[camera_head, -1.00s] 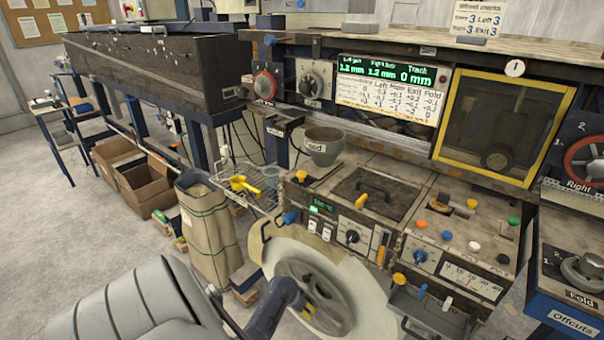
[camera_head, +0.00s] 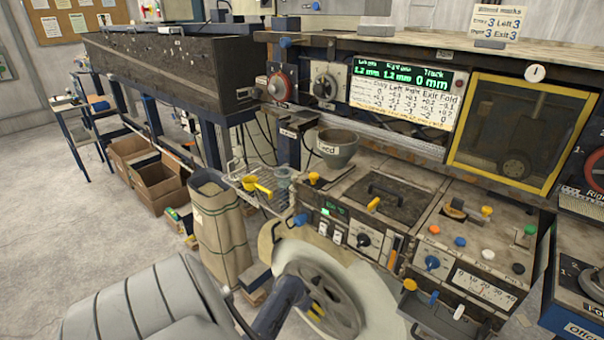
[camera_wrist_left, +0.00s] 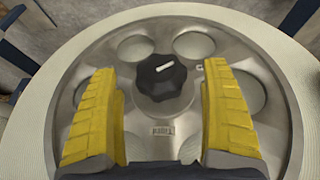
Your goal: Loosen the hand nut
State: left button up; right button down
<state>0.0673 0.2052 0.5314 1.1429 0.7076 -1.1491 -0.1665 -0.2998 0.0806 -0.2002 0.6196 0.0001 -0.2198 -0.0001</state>
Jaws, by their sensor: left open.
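The hand nut (camera_wrist_left: 165,77) is a dark lobed knob with a white mark, at the centre of a grey metal hub plate with round holes (camera_wrist_left: 230,50). My left gripper (camera_wrist_left: 165,100) is open, with its yellow ridged fingers on either side of the nut in the left wrist view and apart from it. In the head view the left gripper (camera_head: 318,308) is in front of the grey hub (camera_head: 345,300), with its yellow fingers partly visible. The nut is hidden there behind the gripper and arm. My right gripper does not show.
A large pale roll (camera_head: 378,290) surrounds the hub. A burlap sack (camera_head: 220,235) stands to its left, with cardboard boxes (camera_head: 157,182) beyond. The control panel (camera_head: 470,255) with knobs and a small tray (camera_head: 440,318) is to the right.

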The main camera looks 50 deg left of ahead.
pick_arm(q)
jog(key=v, duration=0.9)
jog(key=shift+a+r, duration=0.1)
dwell(0.4)
